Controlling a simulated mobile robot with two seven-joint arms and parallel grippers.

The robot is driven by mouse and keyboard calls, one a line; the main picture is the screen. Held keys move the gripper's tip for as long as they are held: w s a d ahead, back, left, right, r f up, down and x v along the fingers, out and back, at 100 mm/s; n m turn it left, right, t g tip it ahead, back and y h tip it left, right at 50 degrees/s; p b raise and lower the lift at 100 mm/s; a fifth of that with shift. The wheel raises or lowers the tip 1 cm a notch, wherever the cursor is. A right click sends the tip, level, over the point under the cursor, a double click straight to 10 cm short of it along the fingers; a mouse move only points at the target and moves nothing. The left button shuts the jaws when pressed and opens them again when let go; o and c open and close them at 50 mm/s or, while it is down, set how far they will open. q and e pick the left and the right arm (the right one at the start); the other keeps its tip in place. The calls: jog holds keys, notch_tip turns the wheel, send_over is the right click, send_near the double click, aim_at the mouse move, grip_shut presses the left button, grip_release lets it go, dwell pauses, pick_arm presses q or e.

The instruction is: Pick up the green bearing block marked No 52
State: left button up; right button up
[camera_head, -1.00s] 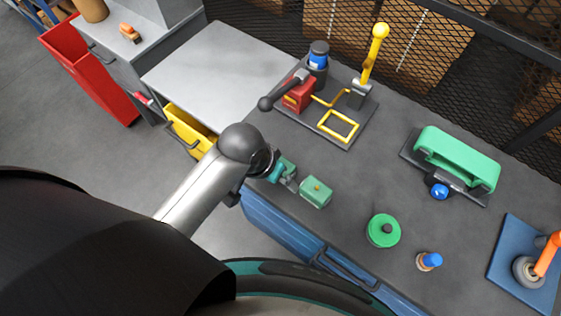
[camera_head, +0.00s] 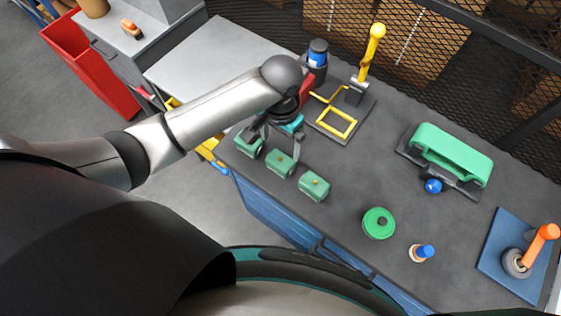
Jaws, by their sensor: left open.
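Three small green bearing blocks stand in a slanting row along the near left edge of the dark bench: a left block (camera_head: 247,149), a middle block (camera_head: 281,165) and a right block (camera_head: 314,187). Any number on them is too small to read, so I cannot tell which is No 52. My left gripper (camera_head: 277,152) is open above the row, its fingers spread to either side near the middle block. One finger overlaps the left block in the picture; I cannot tell whether anything touches. My right gripper is out of view.
A fixture with a red clamp, yellow frame (camera_head: 336,122) and yellow-handled lever (camera_head: 369,58) stands just behind the gripper. A green round part (camera_head: 379,223), a blue-topped peg (camera_head: 423,252), a long green piece (camera_head: 452,154) and a blue plate (camera_head: 497,254) lie to the right.

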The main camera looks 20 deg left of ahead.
aim_at(281, 157)
pick_arm(q)
jog(key=f+b, duration=0.1)
jog(key=f, duration=0.8)
jog(key=shift+s, duration=0.2)
grip_shut()
dwell(0.6)
